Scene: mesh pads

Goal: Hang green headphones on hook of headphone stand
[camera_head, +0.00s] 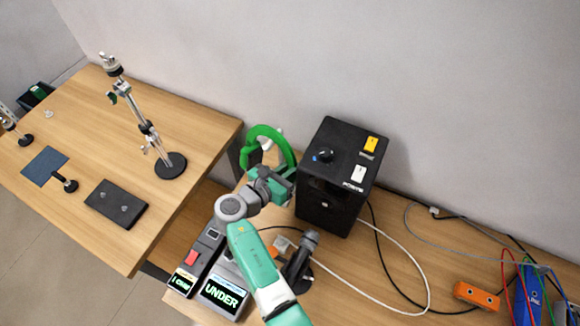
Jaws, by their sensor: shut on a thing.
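The green headphones (263,131) stand as an upright arch just left of the black speaker box, above the gap between the two wooden surfaces. My gripper (281,177) is at the lower right of the arch and is shut on the headphones; the fingertips are mostly hidden by my own arm. A tall metal stand (140,120) with clamps and a round black base is on the left table, well to the left of the headphones. I cannot tell for sure whether it is the headphone stand, and no hook shows clearly.
The black speaker box (335,205) stands close to the right of my gripper. Devices with lit displays (224,294) and a dark cylinder on a stand (300,259) are near my arm. A black plate (117,204) lies on the left table. Cables and an orange box (476,295) are at right.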

